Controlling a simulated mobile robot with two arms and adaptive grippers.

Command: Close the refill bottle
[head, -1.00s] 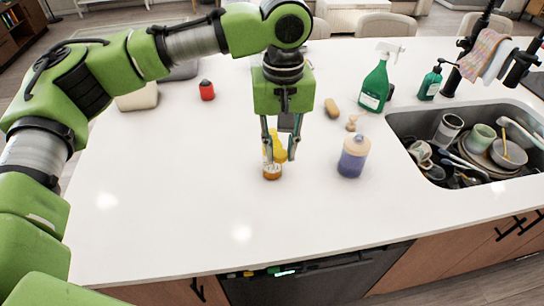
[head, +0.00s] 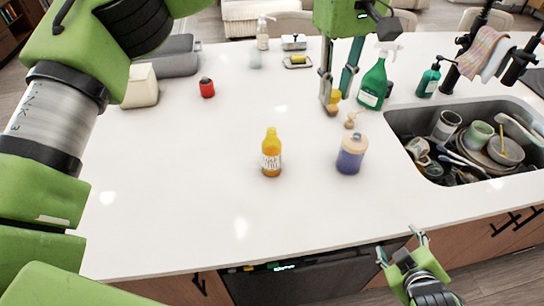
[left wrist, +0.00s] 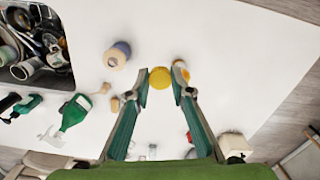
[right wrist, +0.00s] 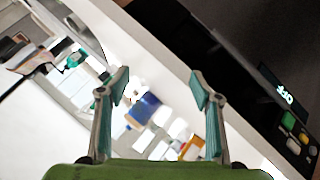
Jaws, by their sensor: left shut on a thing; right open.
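An amber bottle with a white label (head: 271,155) stands upright on the counter, its top yellow. To its right stands a purple bottle with a cream top (head: 351,155). I cannot tell which is the refill bottle. My left gripper (head: 337,92) is shut on a small yellow piece (left wrist: 160,77) and is back and right of the amber bottle, apart from it. Whether the piece is a cap is unclear. My right gripper (head: 401,247) is open and empty by the counter's front edge; its fingers also show in the right wrist view (right wrist: 158,90).
A green spray bottle (head: 374,82), a green pump bottle (head: 428,80) and a small wooden piece (head: 352,121) are near the left gripper. A sink (head: 400,122) full of dishes is at right. A red object (head: 207,88) stands left. The front-left counter is clear.

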